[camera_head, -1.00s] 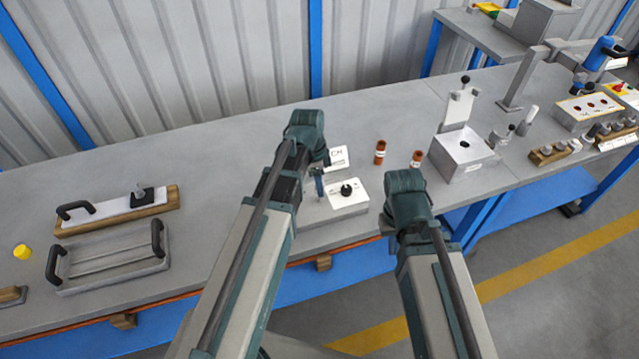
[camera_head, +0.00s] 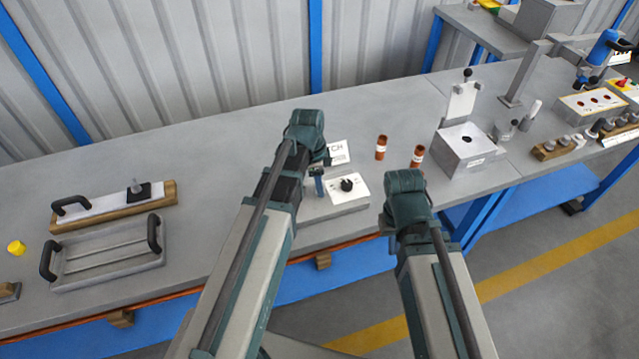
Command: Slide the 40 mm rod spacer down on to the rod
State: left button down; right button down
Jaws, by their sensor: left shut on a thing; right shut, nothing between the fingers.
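My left gripper (camera_head: 318,184) is over the left part of a grey block with a white top plate (camera_head: 342,198). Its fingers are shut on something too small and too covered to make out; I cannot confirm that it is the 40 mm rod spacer. A black round part (camera_head: 347,185) stands on the plate, just right of the fingers. I cannot make out the rod; it may be hidden by the gripper. My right gripper (camera_head: 386,226) is shut and empty near the bench's front edge, right of the block, its fingertips mostly hidden by its wrist.
Two brown labelled tubes (camera_head: 381,147) (camera_head: 417,157) stand behind and right of the block. A grey box (camera_head: 464,151) with a lever is further right. A handled tray (camera_head: 108,255) and a wooden-based board (camera_head: 115,206) lie left. The bench between them and my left arm is clear.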

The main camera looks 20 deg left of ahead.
pick_arm(q)
jog(key=shift+f+b, duration=0.9)
jog(key=shift+f, duration=0.1)
jog(key=shift+c, duration=2.3)
grip_release()
jog(key=shift+r, duration=0.2)
notch_tip(320, 180, up, 14)
jog(key=a+p, duration=0.1)
jog(key=p, duration=1.2)
jog(key=shift+s+a+f+p, duration=0.25)
jog(key=shift+s+a+p, duration=0.05)
jog(key=shift+p, duration=0.1)
jog(key=shift+d, duration=0.1)
jog(key=s+d+n+y, duration=0.2)
jog(key=s+d+n, duration=0.8)
jog(key=s+d, duration=0.2)
jog(key=shift+s+g+y, duration=0.3)
jog(key=shift+s, duration=0.55)
